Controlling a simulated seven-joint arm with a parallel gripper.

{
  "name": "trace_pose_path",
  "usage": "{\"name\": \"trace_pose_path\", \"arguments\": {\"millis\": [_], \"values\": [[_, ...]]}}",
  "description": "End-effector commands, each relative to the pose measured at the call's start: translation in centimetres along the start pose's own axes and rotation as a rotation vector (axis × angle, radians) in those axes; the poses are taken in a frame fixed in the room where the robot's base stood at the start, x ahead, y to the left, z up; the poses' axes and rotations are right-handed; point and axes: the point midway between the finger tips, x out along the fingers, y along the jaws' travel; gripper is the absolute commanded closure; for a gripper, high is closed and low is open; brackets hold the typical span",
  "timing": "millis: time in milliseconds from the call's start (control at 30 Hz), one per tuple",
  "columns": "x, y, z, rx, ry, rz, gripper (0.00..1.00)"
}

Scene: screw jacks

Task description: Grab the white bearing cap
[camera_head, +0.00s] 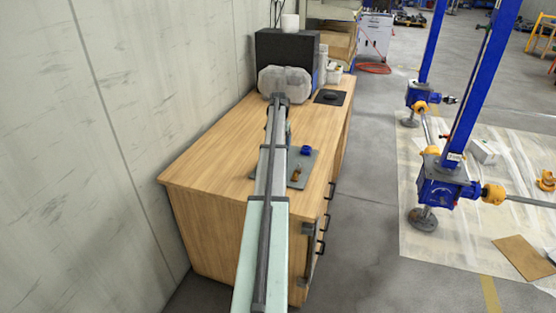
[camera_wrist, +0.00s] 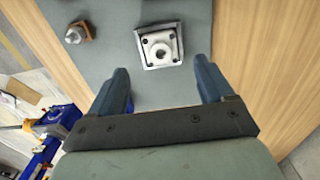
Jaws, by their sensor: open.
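The white bearing cap (camera_wrist: 147,60), a squarish pale block with a round raised centre and a hole, lies on a grey mat (camera_wrist: 185,12) in the wrist view. My gripper (camera_wrist: 161,76) is open and empty, its two dark blue fingers pointing towards the cap. The cap sits just beyond the fingertips, roughly centred between them and not visibly touched. In the head view my arm covers part of the mat (camera_head: 303,170), and I cannot make out the cap or the fingers there.
A copper-brown piece with a metal stud (camera_wrist: 80,33) lies left of the cap. A blue part (camera_head: 306,150) lies on the mat. The wooden bench (camera_head: 215,150) also carries a dark box (camera_head: 283,58) at the back. Blue screw jacks (camera_head: 440,185) stand on the floor at right.

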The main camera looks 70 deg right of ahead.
Motion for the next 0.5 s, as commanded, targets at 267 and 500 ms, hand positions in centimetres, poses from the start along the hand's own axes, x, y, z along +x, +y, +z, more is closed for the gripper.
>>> {"name": "trace_pose_path", "arguments": {"millis": [267, 500], "values": [[2.9, -0.1, 0.3, 0.0, -0.002, 0.001, 0.19], [5.0, -0.1, 0.3, 0.0, 0.0, 0.0, 0.19]]}}
